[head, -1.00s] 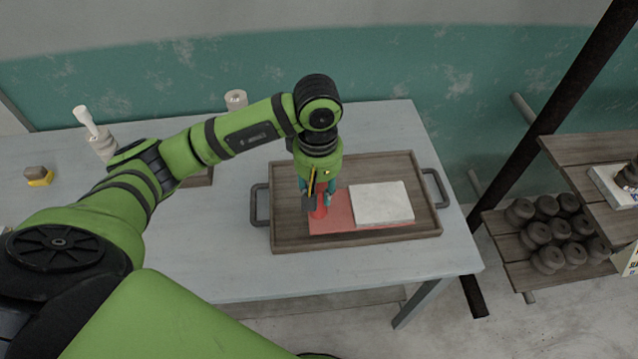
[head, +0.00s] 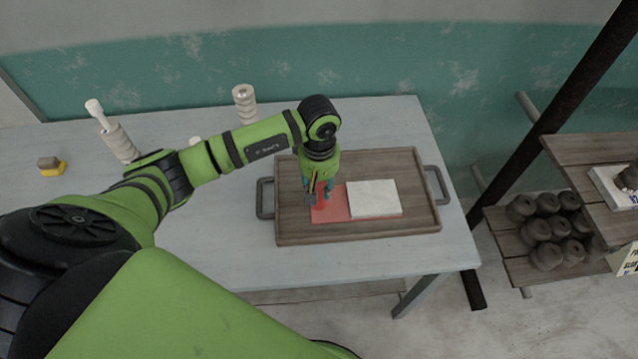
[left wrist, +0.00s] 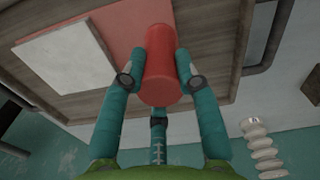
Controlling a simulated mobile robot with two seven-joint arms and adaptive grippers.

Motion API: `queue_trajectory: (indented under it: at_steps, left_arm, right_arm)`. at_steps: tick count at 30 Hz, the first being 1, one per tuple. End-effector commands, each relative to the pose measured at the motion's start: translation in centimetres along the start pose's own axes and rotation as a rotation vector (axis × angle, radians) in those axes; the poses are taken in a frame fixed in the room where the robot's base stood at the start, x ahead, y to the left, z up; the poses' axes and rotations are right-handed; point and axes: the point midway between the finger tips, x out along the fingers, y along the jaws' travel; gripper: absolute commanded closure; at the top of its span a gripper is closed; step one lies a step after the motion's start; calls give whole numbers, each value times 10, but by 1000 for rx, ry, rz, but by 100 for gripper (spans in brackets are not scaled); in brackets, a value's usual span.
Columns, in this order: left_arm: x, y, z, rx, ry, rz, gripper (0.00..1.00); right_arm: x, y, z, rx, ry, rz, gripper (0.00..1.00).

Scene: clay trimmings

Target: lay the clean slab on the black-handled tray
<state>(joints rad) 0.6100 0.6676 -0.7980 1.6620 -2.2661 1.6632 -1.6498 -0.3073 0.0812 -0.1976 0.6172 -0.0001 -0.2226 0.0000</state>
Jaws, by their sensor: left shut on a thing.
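The wooden tray (head: 360,234) with dark handles lies on the table. A white slab (head: 375,197) with a clean-looking surface lies flat inside it, right of my left gripper (head: 321,198). A red flat piece (head: 338,206) shows beside the slab. My left gripper is shut on an upright red cylinder (left wrist: 160,75), which stands over the red piece; whether they are joined I cannot tell. The left wrist view also shows the slab (left wrist: 65,55) and the tray (left wrist: 215,45). My right gripper is not in view.
White spool-like stacks (head: 118,140) and (head: 244,104) stand at the back of the table (head: 230,235). A yellow-and-brown block (head: 50,165) lies far left. Shelves with dark round pieces (head: 548,230) stand at the right. The table left of the tray is largely clear.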

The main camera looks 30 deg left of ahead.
Motion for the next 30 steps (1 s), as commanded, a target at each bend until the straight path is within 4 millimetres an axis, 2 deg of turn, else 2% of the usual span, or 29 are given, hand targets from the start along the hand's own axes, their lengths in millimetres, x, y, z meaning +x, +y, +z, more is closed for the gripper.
queue_trajectory:
  at_steps: [1, 2, 3, 12, 15, 17, 30]
  left_arm:
    - [2, 0, 0, 0, 1, 0, 64]
    - [1, 0, 0, 0, 0, 0, 52]
    - [1, 0, 0, 0, 0, 0, 45]
    - [0, 0, 0, 0, 0, 0, 45]
    - [-3, 0, 0, 0, 0, 1, 45]
    - [-8, 1, -1, 1, 2, 2, 45]
    - [-95, 0, -1, 1, 4, 3, 45]
  right_arm:
    - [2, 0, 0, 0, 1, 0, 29]
    - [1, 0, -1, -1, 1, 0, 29]
    - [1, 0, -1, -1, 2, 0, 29]
    - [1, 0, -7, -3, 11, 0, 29]
    - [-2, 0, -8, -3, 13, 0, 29]
    - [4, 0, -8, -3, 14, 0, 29]
    - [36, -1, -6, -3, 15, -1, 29]
